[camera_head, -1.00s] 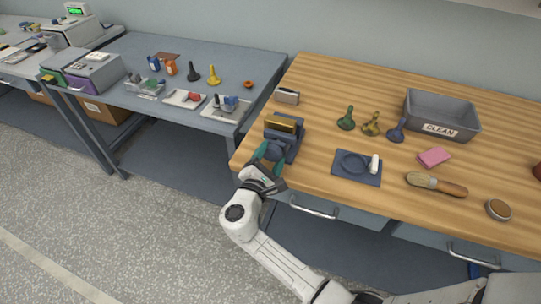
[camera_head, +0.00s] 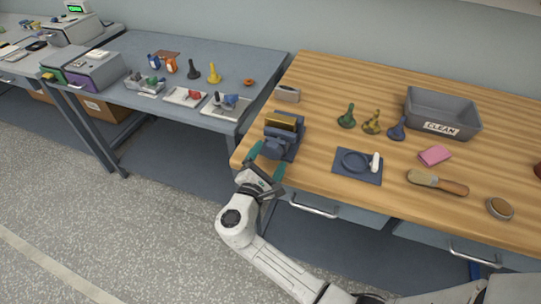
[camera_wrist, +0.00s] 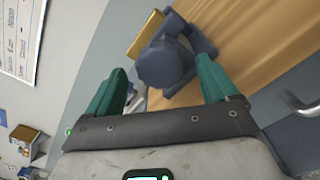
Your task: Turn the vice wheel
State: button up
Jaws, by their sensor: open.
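The vice (camera_head: 285,132) is dark blue-grey with a brass-coloured block in its jaws, at the front left corner of the wooden bench. Its round wheel (camera_wrist: 162,66) faces my gripper in the wrist view, in front of the vice body. My gripper (camera_head: 266,160) has green fingers spread apart and is empty, just off the bench's front edge. In the wrist view the fingers of my gripper (camera_wrist: 162,85) stand to either side below the wheel, apart from it. In the head view the wheel is hard to make out.
On the wooden bench (camera_head: 330,85) are a grey bin (camera_head: 440,105), several bobbin-like pieces, a blue mat (camera_head: 345,173), a brush (camera_head: 437,182) and a pink sponge (camera_head: 435,155). A drawer handle (camera_head: 314,207) sticks out below. A grey table (camera_head: 240,60) stands to the left.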

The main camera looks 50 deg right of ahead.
jog(key=b+v, duration=0.1)
jog(key=v, duration=0.7)
jog(key=shift+a, duration=0.4)
jog(key=shift+s, duration=0.15)
